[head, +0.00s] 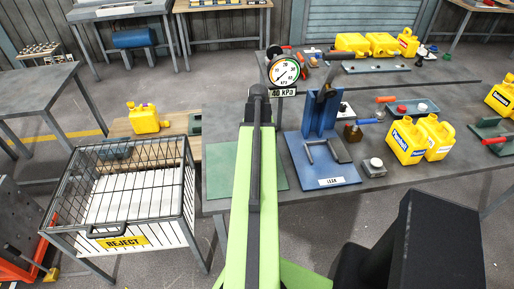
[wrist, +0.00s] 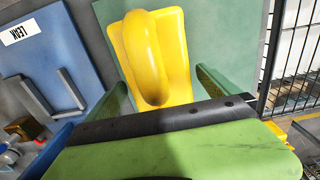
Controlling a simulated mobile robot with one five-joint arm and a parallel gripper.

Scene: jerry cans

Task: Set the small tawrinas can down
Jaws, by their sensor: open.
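A yellow can (wrist: 178,45) with a looped handle is seen from above in the wrist view, over the green mat (wrist: 222,25). It appears to rest on the mat, though its base is hidden. Its label is not visible. My gripper (wrist: 162,82) is open, with one green finger on each side of the can. Contact with the fingers is hard to tell. In the head view my green arm hides the can and gripper; the green mat (head: 220,172) shows at the table's left end.
A blue LEAK stand (head: 320,160) is right of the mat, with a pressure gauge (head: 284,72) behind. Two labelled yellow cans (head: 408,142) stand farther right. A wire REJECT cage (head: 118,190) stands left of the table. Another yellow can (head: 145,120) is behind it.

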